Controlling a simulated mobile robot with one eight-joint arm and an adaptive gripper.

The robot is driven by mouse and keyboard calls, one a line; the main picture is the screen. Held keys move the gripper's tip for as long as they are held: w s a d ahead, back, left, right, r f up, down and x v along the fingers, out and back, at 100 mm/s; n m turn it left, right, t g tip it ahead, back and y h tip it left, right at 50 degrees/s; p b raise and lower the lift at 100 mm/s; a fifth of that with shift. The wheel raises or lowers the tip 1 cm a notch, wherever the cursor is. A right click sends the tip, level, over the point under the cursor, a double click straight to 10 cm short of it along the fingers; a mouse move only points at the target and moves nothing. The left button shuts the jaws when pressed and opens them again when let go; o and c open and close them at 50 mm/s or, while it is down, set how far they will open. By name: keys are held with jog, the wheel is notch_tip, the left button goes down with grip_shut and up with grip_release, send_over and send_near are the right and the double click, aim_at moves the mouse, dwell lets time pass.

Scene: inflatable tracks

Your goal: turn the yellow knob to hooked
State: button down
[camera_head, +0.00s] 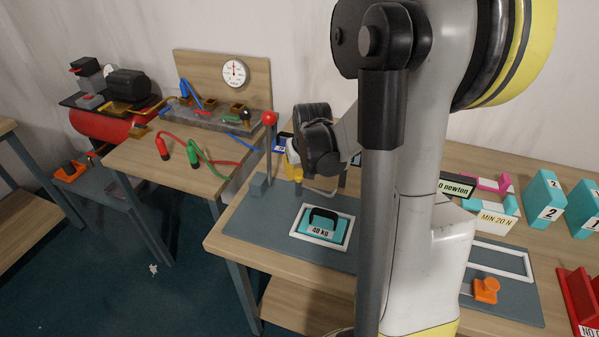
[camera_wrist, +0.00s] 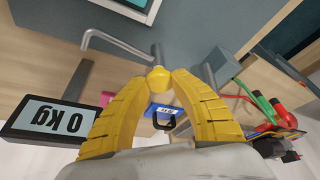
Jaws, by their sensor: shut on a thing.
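The yellow knob (camera_wrist: 158,80) is round and sits between the tips of my gripper's yellow fingers in the wrist view. My gripper (camera_wrist: 162,76) is shut on it, with a fingertip on each side. A short grey rod (camera_wrist: 156,52) shows just beyond the knob, and a bent grey metal bar (camera_wrist: 112,38) runs beside it. In the head view my gripper (camera_head: 298,176) is low over the workbench, partly hidden behind my own arm. The knob cannot be told apart from the yellow fingers there.
A teal 40 kg block (camera_head: 322,226) with a black handle lies in a white frame on the bench mat. A red-tipped lever (camera_head: 269,119) stands to the left. Teal numbered blocks (camera_head: 543,200) stand at the right.

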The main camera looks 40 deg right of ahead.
jog(key=m+g+h, duration=0.1)
jog(key=m, duration=0.5)
jog(key=shift+a+f+g+h, duration=0.1)
jog(key=shift+a+g+h, duration=0.05)
jog(key=shift+g+h, duration=0.25)
jog(key=shift+m, duration=0.3)
jog(key=c, duration=1)
grip_release()
jog(key=shift+w, duration=0.1)
jog(key=shift+o, duration=0.2)
jog(key=v, duration=1.2)
